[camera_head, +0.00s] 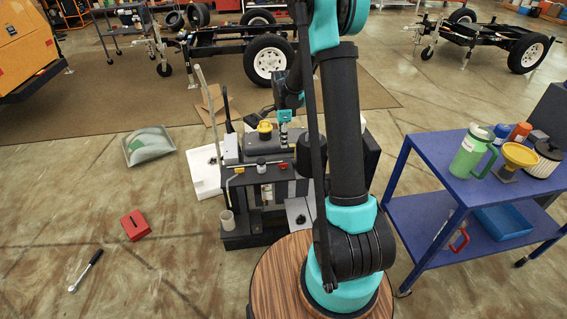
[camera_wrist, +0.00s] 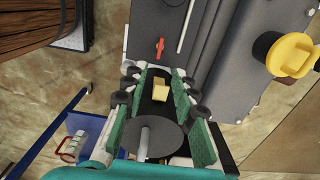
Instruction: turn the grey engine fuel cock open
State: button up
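A small red handle (camera_wrist: 160,47) lies just beyond the fingertips. I cannot pick out the grey fuel cock for certain.
A blue cart (camera_head: 465,185) with a green jug (camera_head: 470,153) and bottles stands at the right. A red box (camera_head: 135,225), a ratchet (camera_head: 86,270) and a grey dustpan (camera_head: 149,146) lie on the floor at the left. Floor around them is clear.

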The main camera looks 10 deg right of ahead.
aim_at(283, 164)
notch_tip(283, 164, down, 12)
jog(key=shift+f, duration=0.15)
dwell(0.3)
grip_shut()
